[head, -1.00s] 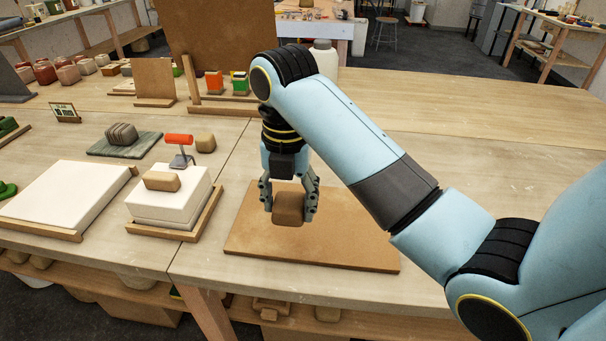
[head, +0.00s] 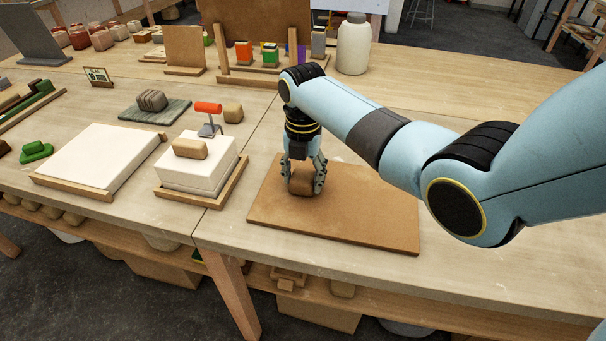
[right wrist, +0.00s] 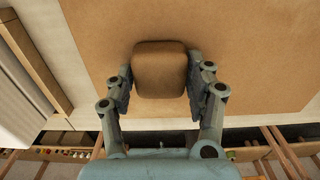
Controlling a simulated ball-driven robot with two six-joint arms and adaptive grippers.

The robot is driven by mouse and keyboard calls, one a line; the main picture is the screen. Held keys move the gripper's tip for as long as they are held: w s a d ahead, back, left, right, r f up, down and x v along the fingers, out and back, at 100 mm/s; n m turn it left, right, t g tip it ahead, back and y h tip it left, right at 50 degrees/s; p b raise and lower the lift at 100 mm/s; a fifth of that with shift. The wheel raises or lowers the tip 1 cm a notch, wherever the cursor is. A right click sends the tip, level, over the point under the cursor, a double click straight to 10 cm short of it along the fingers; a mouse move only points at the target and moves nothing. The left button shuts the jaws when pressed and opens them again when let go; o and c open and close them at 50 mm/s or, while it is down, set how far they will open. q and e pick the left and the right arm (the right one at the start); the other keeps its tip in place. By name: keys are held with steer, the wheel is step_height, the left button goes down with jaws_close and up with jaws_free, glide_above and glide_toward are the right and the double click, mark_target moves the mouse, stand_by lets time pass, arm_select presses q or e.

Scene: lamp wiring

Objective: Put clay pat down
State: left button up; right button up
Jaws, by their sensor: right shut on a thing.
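The clay pat (head: 303,186) is a brown rounded block between the fingers of my right gripper (head: 305,178). It also shows in the right wrist view (right wrist: 160,70), with a finger against each side. My right gripper points down and is shut on it. The pat is over the left part of a flat brown board (head: 350,220), at or very near its surface; I cannot tell whether it touches. The board also fills much of the right wrist view (right wrist: 255,70). My left gripper is not in view.
Left of the board, a white block (head: 196,172) in a wooden frame carries a tan piece (head: 190,149). A red-handled tool (head: 209,115) stands behind it. A white slab (head: 100,160) lies further left. A white jar (head: 354,48) stands behind. The board's right part is clear.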

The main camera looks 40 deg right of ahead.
mark_target(303, 176)
steer(key=o, duration=0.9)
steer(key=shift+f, duration=0.15)
steer(key=o, duration=0.5)
steer(key=shift+c, duration=0.2)
steer(key=shift+r, duration=0.25)
step_height(303, 176, up, 12)
steer(key=shift+f, duration=0.1)
